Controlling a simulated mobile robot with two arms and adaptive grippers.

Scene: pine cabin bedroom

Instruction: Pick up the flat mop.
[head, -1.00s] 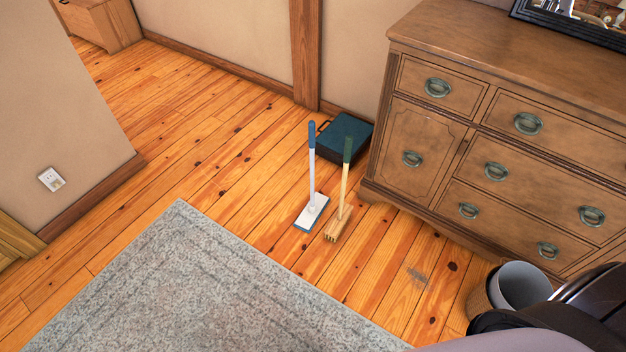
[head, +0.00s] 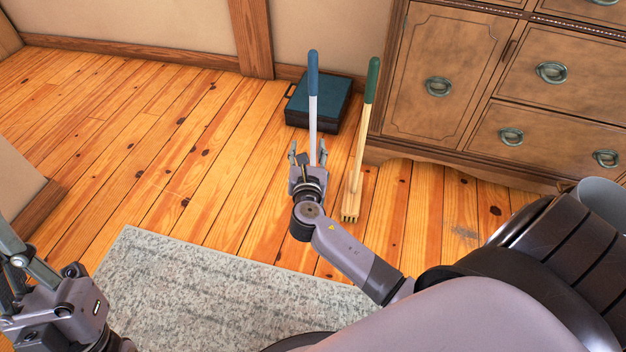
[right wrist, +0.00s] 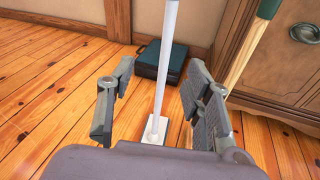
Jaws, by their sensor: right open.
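The flat mop (head: 313,112) stands upright on the plank floor, with a white pole and a blue grip. Its white flat head (right wrist: 157,130) shows in the right wrist view; in the head view my gripper hides it. My right gripper (head: 308,154) is open at the lower part of the pole. In the right wrist view the pole runs up between the two spread fingers (right wrist: 160,85), with space on both sides. My left gripper (head: 40,295) is at the lower left edge of the head view, partly cut off, far from the mop.
A wooden broom (head: 358,155) with a green grip stands close to the right of the mop. A dark teal case (head: 338,118) lies behind, by the wall. A wooden dresser (head: 420,110) stands at right. A grey rug (head: 190,300) lies in front. Floor to the left is clear.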

